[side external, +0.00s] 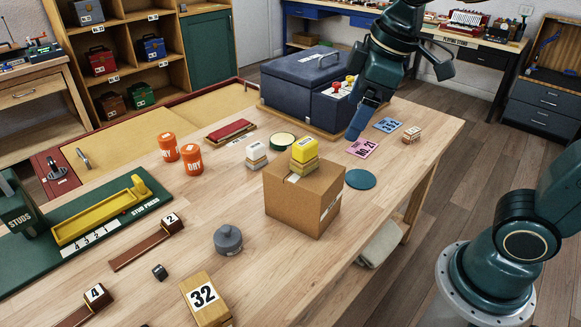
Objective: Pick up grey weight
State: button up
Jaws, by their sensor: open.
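A grey weight (228,241), round with a small knob on top, stands upright on the wooden table near its front middle. My gripper (358,130) is well away from it, up and to the right in the picture, in front of the dark blue box and near the coloured cards. It points downward and is open, with nothing seen in it; its fingertips show only edge-on.
A wooden block marked 32 (204,299) and a small dark cube (159,272) lie near the weight. Orange canisters (191,158) stand farther back. Bare table surrounds the weight.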

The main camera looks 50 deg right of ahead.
jog(key=w+a+f+n+g, duration=0.1)
jog(key=w+a+f+n, duration=0.1)
jog(key=w+a+n, duration=0.35)
jog(key=n+g, duration=0.3)
jog(key=n, duration=0.5)
send_over(225, 227)
notch_tip(225, 227, down, 17)
jog(key=shift+h, duration=0.3)
jog(key=shift+a+f, duration=0.15)
jog(key=shift+f, duration=4)
jog(key=shift+f, duration=0.1)
jog(key=shift+d+f, duration=0.2)
jog(key=shift+f, duration=2.3)
jog(key=shift+r, duration=0.1)
jog(key=c, duration=1.8)
